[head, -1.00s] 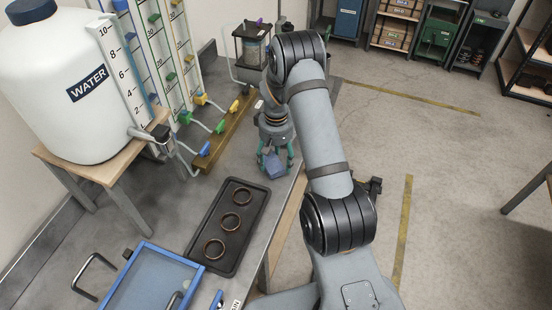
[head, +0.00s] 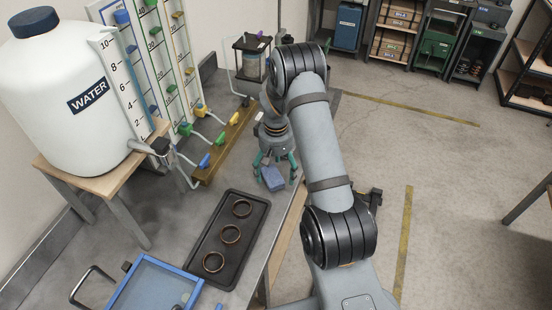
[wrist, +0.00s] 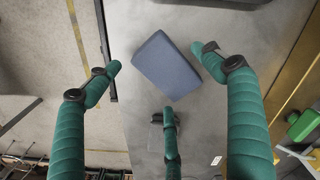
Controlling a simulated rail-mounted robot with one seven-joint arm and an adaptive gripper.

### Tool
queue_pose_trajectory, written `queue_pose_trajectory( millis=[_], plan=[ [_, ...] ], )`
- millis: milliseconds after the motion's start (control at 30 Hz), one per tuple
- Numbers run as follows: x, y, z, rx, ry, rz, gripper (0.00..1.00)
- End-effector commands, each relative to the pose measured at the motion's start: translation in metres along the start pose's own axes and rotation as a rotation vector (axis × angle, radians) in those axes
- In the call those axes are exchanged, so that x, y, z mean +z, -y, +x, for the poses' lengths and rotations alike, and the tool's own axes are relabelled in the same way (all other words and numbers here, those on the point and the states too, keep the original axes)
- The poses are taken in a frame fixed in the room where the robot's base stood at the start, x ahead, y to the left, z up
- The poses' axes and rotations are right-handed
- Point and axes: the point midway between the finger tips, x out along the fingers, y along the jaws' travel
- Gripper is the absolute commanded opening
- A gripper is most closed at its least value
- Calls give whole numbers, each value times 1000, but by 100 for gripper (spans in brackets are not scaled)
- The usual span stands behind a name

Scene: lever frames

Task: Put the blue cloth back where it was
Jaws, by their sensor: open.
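The blue cloth (head: 272,178), folded into a flat block, lies on the grey bench (head: 255,212) near its right edge, beyond the black tray. In the wrist view the cloth (wrist: 167,65) rests on the bare bench top, slightly turned. My gripper (head: 275,165) points down over it. In the wrist view its green fingers (wrist: 160,78) are spread open, with two tips to the left and right of the cloth and a third below it. Gaps show between the tips and the cloth.
A black tray (head: 193,262) with three rings lies nearer on the bench. A wooden strip with coloured valves (head: 205,160) runs to the left of the gripper. A white water tank (head: 75,110) stands at far left. A blue-framed box (head: 150,258) is at the front.

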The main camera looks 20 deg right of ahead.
Motion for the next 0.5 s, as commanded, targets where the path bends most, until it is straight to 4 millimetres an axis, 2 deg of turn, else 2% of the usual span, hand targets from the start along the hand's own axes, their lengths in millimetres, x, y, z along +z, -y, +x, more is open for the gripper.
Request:
queue_pose_trajectory(
  millis=[300,500],
  plan=[
    [-2,0,-64,2,-10,-1,82],
    [-2,0,-99,1,-7,0,82]
  ],
)
